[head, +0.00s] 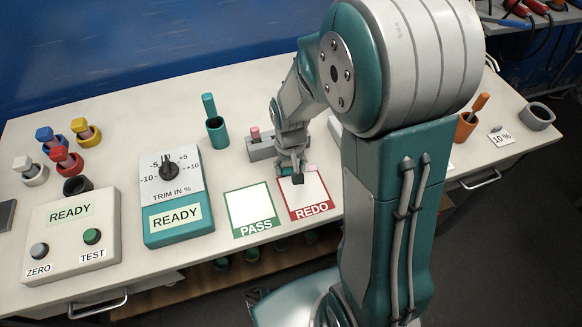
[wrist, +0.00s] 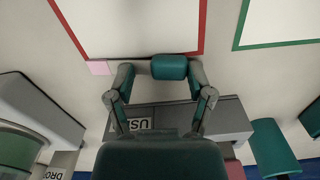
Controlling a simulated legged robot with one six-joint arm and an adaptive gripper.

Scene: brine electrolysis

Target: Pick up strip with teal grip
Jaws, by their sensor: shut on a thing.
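A teal grip (wrist: 169,67) sits between the fingertips of my gripper (wrist: 160,76) in the wrist view, by the edge of the red-framed REDO card. My gripper is shut on it; the left finger hides part of what lies beside it. A pink patch (wrist: 98,67) shows just left of that finger, at the card edge; I cannot tell whether it joins the grip. In the head view my gripper (head: 294,172) is low over the back edge of the REDO card (head: 307,196), with a dark piece at its tips. The strip's body is not clear.
A grey holder (head: 262,148) with a pink-topped piece stands behind my gripper. The green PASS card (head: 250,208) lies left, empty. A teal cup (head: 217,132), trim box (head: 175,195), button box (head: 70,235) and several coloured plugs stand farther left. An orange cup (head: 465,127) stands right.

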